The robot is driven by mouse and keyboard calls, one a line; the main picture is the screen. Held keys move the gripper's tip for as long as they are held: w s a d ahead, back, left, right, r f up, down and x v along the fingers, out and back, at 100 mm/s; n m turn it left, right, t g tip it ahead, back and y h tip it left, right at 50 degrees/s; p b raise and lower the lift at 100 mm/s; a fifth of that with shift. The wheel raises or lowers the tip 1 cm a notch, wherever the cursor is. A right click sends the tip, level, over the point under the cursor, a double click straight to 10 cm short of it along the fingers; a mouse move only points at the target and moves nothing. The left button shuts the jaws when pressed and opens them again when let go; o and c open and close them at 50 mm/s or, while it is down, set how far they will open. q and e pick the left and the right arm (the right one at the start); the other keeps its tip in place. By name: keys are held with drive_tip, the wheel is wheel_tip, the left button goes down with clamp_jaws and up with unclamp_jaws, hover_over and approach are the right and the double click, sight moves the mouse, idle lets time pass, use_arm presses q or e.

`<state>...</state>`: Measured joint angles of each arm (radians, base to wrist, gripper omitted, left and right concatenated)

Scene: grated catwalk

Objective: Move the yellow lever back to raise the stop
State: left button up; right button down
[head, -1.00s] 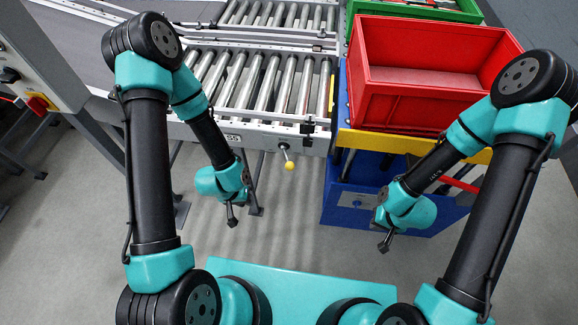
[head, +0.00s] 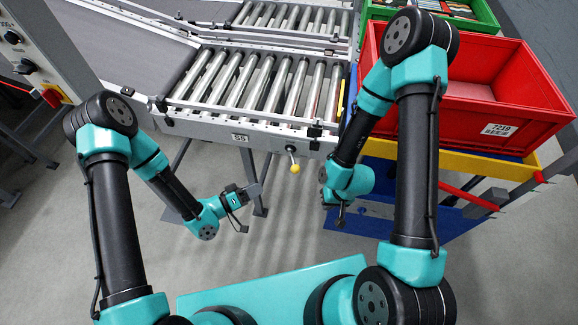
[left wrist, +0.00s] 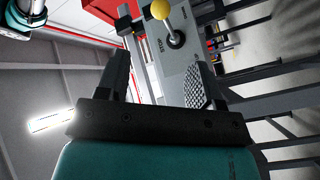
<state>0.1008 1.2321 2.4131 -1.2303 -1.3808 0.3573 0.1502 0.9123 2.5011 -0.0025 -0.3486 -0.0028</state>
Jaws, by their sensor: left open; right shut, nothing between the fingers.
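The yellow lever (head: 294,168) is a short stalk with a yellow ball knob, hanging from the front rail of the roller conveyor (head: 255,138) near its right end. In the left wrist view the yellow knob (left wrist: 161,9) shows at the top, beyond the fingers. My left gripper (head: 252,207) is open and empty, below and left of the lever, apart from it; its two fingers (left wrist: 158,80) show in the left wrist view. My right gripper (head: 340,218) is shut and empty, below and right of the lever. I cannot make out the stop among the rollers.
A red crate (head: 480,118) stands right of the conveyor on a yellow-edged stand (head: 455,163), with a green crate (head: 478,12) behind it. A control box with a red switch (head: 52,97) is at left. The floor before the conveyor is clear.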

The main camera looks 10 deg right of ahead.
sight(293, 162)
use_arm(q)
drive_tip(key=shift+d, duration=0.2)
drive_tip(key=x, duration=1.7)
drive_tip(key=shift+c, duration=0.2)
drive_tip(key=c, duration=0.8)
drive_tip(key=shift+c, duration=0.2)
